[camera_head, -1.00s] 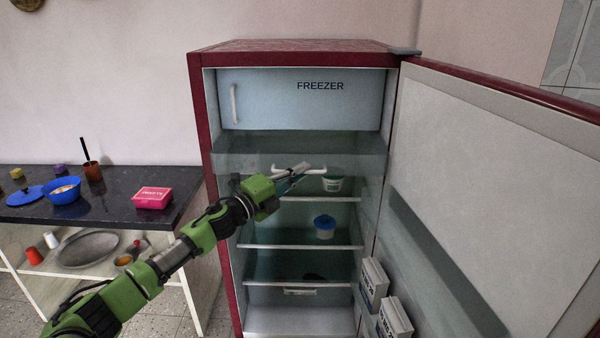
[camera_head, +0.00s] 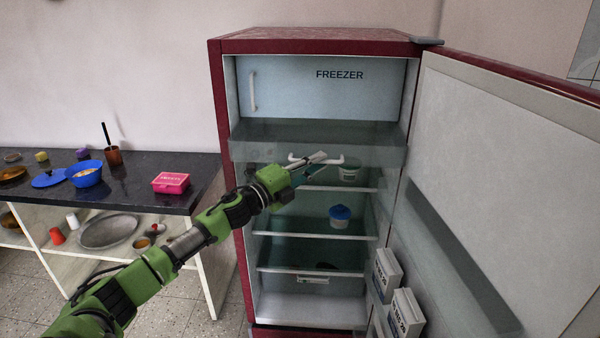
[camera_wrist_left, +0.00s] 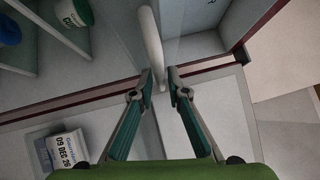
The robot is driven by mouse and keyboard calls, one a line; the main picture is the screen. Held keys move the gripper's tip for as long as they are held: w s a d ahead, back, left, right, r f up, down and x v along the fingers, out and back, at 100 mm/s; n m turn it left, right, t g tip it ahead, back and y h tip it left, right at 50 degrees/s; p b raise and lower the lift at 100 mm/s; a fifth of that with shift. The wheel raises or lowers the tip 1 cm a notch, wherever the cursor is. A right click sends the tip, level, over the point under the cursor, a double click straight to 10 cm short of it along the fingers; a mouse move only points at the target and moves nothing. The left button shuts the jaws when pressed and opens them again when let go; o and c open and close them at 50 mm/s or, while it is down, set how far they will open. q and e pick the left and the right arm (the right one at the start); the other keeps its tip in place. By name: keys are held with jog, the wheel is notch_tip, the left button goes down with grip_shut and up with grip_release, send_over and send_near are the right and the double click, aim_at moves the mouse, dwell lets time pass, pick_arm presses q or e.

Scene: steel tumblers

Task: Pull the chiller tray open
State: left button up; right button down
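The chiller tray (camera_head: 378,150) is a clear, greenish drawer just below the freezer compartment, with a white bar handle (camera_head: 293,159) on its front. I cannot tell whether it stands out from the fridge at all. My left gripper (camera_head: 322,162) is at the right part of this handle. In the left wrist view the end of the handle (camera_wrist_left: 152,45) lies between the two fingertips (camera_wrist_left: 161,80), close to the left-hand finger, with a small gap on the other side. The fingers look apart, around the bar. My right gripper is not in view.
The fridge door (camera_head: 490,150) stands wide open on the right, with white cartons (camera_head: 403,312) in its rack. A blue-lidded tub (camera_head: 340,216) is on a lower shelf. A dark counter (camera_head: 125,195) with a pink box (camera_head: 171,182) and blue bowl (camera_head: 87,174) stands left.

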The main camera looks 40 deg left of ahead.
pick_arm(q)
jog(key=v, duration=1.1)
jog(key=shift+s, duration=0.2)
jog(key=s+a+f+n+g+y, duration=0.2)
jog(key=s+a+f+n, duration=0.15)
jog(key=f, duration=0.85)
jog(key=s+a+f+n+g+y, duration=0.2)
jog(key=f+n+y, duration=0.15)
jog(key=f, duration=0.75)
jog(key=s+a+f+n+g+y, duration=0.15)
jog(key=f+n, duration=0.35)
jog(key=f, duration=0.7)
jog(key=s+d+f+n+g, duration=0.2)
jog(key=s+d+f, duration=0.1)
jog(key=s+f, duration=0.55)
jog(key=s+d+f+n+g, duration=0.25)
jog(key=s+f, duration=0.35)
jog(key=f, duration=0.6)
jog(key=s+d+f+n+g, duration=0.1)
jog(key=s+d+f+g, duration=0.1)
jog(key=s+d+f, duration=0.3)
jog(key=s+d+f+n+g+h, duration=0.1)
jog(key=s+d+f+g, duration=0.2)
jog(key=s+d+f, duration=0.3)
jog(key=s+d+f+n+g+h, duration=0.1)
jog(key=s+d+f+g, duration=0.2)
jog(key=s+d, duration=0.9)
jog(key=s+f, duration=0.3)
jog(key=s, duration=0.3)
